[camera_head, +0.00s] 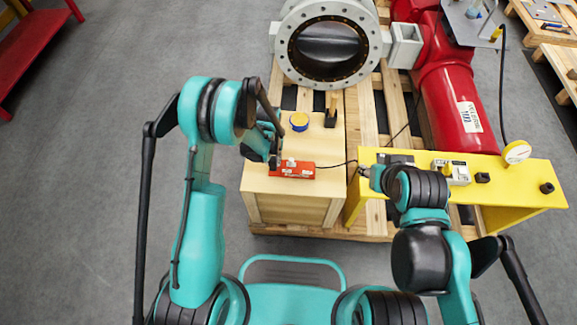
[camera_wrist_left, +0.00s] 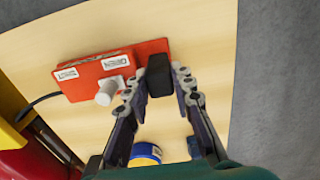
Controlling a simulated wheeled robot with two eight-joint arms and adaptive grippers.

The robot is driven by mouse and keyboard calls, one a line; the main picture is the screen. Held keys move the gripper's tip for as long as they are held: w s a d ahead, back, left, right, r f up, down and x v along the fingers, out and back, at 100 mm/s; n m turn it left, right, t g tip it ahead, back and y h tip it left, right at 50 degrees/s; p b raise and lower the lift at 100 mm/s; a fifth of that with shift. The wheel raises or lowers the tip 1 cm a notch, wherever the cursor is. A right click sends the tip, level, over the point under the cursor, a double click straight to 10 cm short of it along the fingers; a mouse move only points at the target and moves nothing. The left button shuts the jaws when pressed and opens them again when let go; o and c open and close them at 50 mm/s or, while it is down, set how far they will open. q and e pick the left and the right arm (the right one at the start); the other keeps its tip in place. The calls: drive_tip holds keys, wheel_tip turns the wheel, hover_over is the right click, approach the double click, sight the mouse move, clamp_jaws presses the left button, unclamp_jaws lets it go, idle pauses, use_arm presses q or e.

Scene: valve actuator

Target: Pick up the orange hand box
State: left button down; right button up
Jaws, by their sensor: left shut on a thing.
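The orange hand box (camera_head: 298,171) lies on the light wooden crate top (camera_head: 262,184), with a dark cable running off to the right. In the left wrist view the orange box (camera_wrist_left: 82,79) shows white labels, a pale knob and a black block at one end. My left gripper (camera_head: 275,158) is at the box's left end, its fingers closed around the black block (camera_wrist_left: 159,75). The box appears to be on or very close to the crate top. My right gripper (camera_head: 372,177) is by the left end of the yellow bench; its fingers are too small and hidden to read.
A blue and yellow roll (camera_head: 299,121) and a black piece with a wooden handle (camera_head: 332,112) stand behind the box. The yellow bench (camera_head: 528,190) carries small devices at right. A large grey valve (camera_head: 285,50) and red cylinder (camera_head: 447,90) rest on pallets behind.

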use_arm(q)
wheel_tip(320, 180, up, 9)
drive_tip(key=shift+f, duration=0.2)
wheel_tip(320, 180, down, 6)
drive_tip(key=shift+r, duration=0.2)
drive_tip(key=shift+f, duration=1.1)
drive_tip(key=shift+f, duration=0.45)
use_arm(e)
drive_tip(key=shift+c, duration=0.3)
